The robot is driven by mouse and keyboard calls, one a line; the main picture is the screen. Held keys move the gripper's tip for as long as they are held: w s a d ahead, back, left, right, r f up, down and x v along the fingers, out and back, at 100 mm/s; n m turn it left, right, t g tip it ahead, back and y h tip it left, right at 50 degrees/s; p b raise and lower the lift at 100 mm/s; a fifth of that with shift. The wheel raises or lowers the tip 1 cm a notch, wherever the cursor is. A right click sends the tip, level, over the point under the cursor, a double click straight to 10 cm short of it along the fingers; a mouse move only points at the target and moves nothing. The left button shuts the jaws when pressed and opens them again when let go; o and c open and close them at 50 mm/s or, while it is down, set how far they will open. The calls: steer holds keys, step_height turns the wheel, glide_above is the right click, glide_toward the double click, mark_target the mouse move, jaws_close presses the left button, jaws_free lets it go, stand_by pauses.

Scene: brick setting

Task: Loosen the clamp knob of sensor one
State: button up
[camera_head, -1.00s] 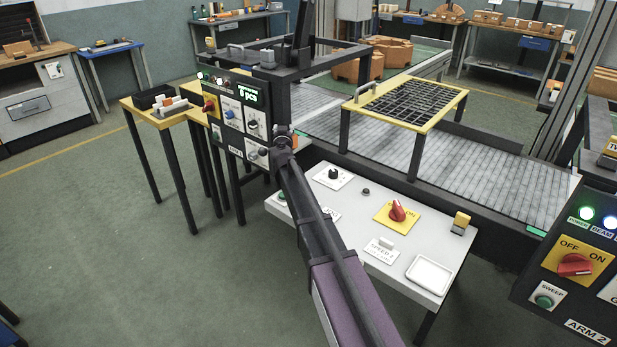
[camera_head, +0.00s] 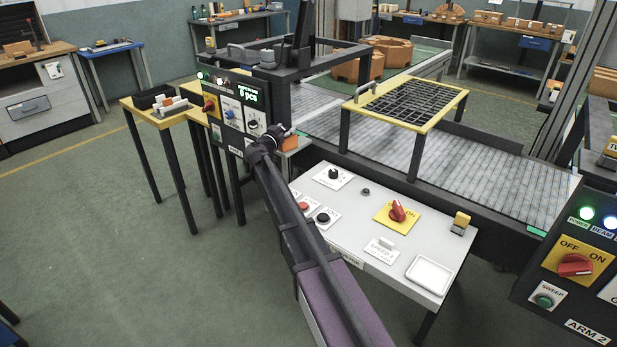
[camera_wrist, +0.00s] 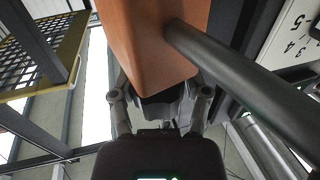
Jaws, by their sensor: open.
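An orange sensor block (camera_head: 290,142) sits beside the control panel at the near end of the conveyor. The orange block (camera_wrist: 150,42) fills the upper middle of the wrist view, close to my gripper. A dark grey rod (camera_wrist: 245,90) runs from its right side to the lower right. My gripper (camera_wrist: 160,100) is open, with one finger on each side below the block. A dark part shows between the fingers; I cannot tell whether it is the clamp knob. The fingertips are partly hidden by the block. In the head view my gripper (camera_head: 268,140) is just left of the block.
A white control desk (camera_head: 345,235) with a red switch (camera_head: 397,211) stands right of my arm. The panel (camera_head: 238,115) with a "6 pcs" display is close behind my gripper. A yellow-framed grid table (camera_head: 408,101) stands over the conveyor (camera_head: 480,175). Open floor lies left.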

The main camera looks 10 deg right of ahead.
steer(key=v, duration=1.4)
steer(key=s+d+f+n+g+y+p, duration=0.1)
steer(key=s+d+f+g+y+p, duration=0.1)
steer(key=s+d+g+p, duration=0.5)
steer(key=shift+s+d+f+g, duration=0.65)
steer(key=shift+s+d, duration=1.3)
steer(key=shift+s, duration=1.65)
steer(key=shift+f, duration=0.1)
